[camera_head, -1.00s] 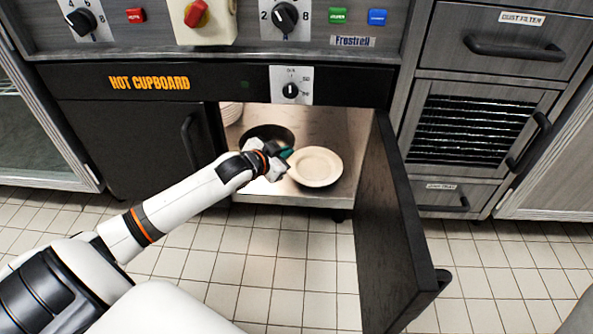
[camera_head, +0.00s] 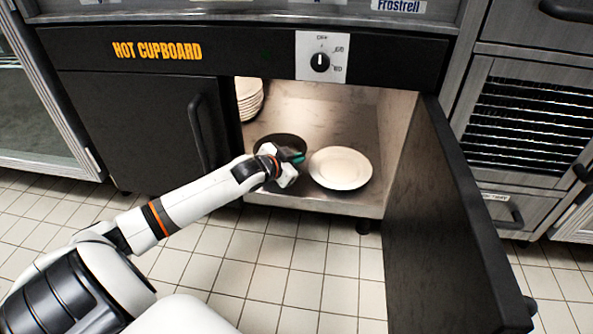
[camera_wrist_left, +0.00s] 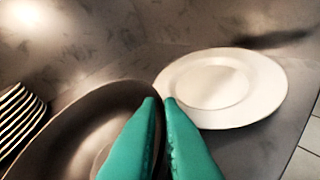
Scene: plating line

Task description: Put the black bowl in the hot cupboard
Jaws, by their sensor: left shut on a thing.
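The black bowl (camera_head: 280,143) is inside the open hot cupboard (camera_head: 345,203), on its metal floor, left of a white plate (camera_head: 341,167). In the left wrist view the bowl (camera_wrist_left: 75,128) is large and close at the left. My left gripper (camera_head: 296,156) is at the bowl's right rim. In the left wrist view its green fingers (camera_wrist_left: 160,105) pinch the rim, with a narrow gap between the tips. The fingers hide part of the bowl, and I cannot tell whether its base touches the floor. My right gripper is in neither view.
A stack of white plates (camera_head: 249,98) stands at the cupboard's back left. The open right door (camera_head: 445,215) juts forward at the right. The left door (camera_head: 140,130) is shut. Bare cupboard floor lies behind the white plate.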

